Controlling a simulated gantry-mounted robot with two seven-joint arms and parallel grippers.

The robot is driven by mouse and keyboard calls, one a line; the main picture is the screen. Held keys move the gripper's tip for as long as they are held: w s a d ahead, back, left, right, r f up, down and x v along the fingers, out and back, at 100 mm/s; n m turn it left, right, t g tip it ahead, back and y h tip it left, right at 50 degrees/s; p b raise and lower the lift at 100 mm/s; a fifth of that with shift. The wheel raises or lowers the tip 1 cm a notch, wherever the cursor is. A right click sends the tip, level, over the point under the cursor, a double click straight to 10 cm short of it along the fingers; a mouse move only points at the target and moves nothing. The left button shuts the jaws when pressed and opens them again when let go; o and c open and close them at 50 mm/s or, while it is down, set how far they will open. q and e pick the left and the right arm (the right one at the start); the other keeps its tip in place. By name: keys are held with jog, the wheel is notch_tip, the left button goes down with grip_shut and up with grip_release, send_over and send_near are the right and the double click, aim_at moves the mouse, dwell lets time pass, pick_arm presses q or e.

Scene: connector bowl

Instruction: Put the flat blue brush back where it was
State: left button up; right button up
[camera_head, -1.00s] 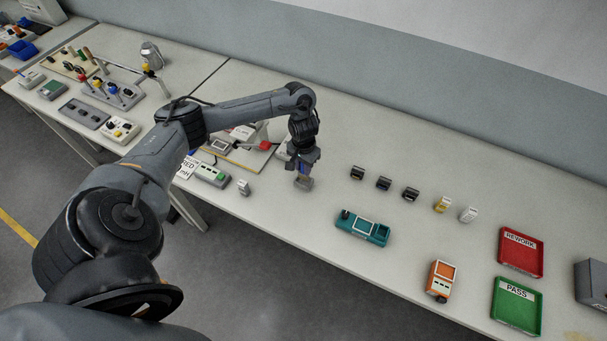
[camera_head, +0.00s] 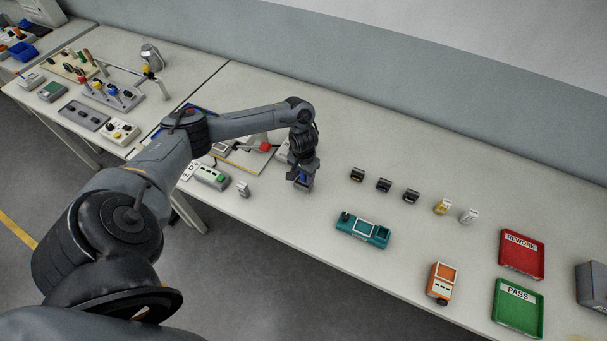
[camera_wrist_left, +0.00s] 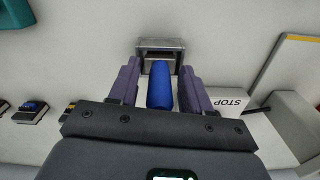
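The blue brush (camera_wrist_left: 160,85) shows in the left wrist view as a rounded blue handle between the fingers of my left gripper (camera_wrist_left: 160,88). Narrow gaps show on both sides of it, so the fingers look open around it. A grey box-like piece (camera_wrist_left: 160,44) sits at the handle's far end; I cannot tell whether it is a holder or the brush's own head. In the head view my left gripper (camera_head: 301,183) is low over the table, with a bit of blue brush (camera_head: 303,178) showing. My right gripper is not in view.
Several small connectors (camera_head: 411,195) stand in a row to the right. A teal device (camera_head: 362,229) and an orange device (camera_head: 442,282) lie nearer the front. Red (camera_head: 537,262) and green (camera_head: 535,318) trays are at the right. A small white block (camera_head: 243,189) stands left of the gripper.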

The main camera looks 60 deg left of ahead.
pick_arm(q)
jog(key=shift+r, duration=0.1)
jog(key=shift+r, duration=0.3)
notch_tip(320, 180, up, 10)
jog(key=p, duration=0.3)
jog(key=shift+p, duration=0.4)
jog(key=shift+r+p, duration=0.35)
jog(key=shift+r, duration=0.15)
jog(key=w+d+f+m+t+h, duration=0.1)
jog(key=d+f+m, duration=0.2)
jog(key=d, duration=0.4)
jog(key=w+d+f+m+t, duration=0.1)
jog(key=w+d+f+m, duration=0.1)
jog(key=d, duration=0.6)
jog(key=s+d+m+t+h, duration=0.2)
jog(key=d+m+t, duration=0.2)
jog(key=d, duration=1.4)
jog(key=s+a+r+n+g+y, duration=0.1)
jog(key=s+a+r, duration=0.1)
jog(key=s, duration=0.6)
jog(key=s+a+r+n+g+y, duration=0.1)
jog(key=s+a+r, duration=0.2)
jog(key=s, duration=0.5)
jog(key=shift+r+y, duration=0.4)
jog(key=shift+r, duration=0.3)
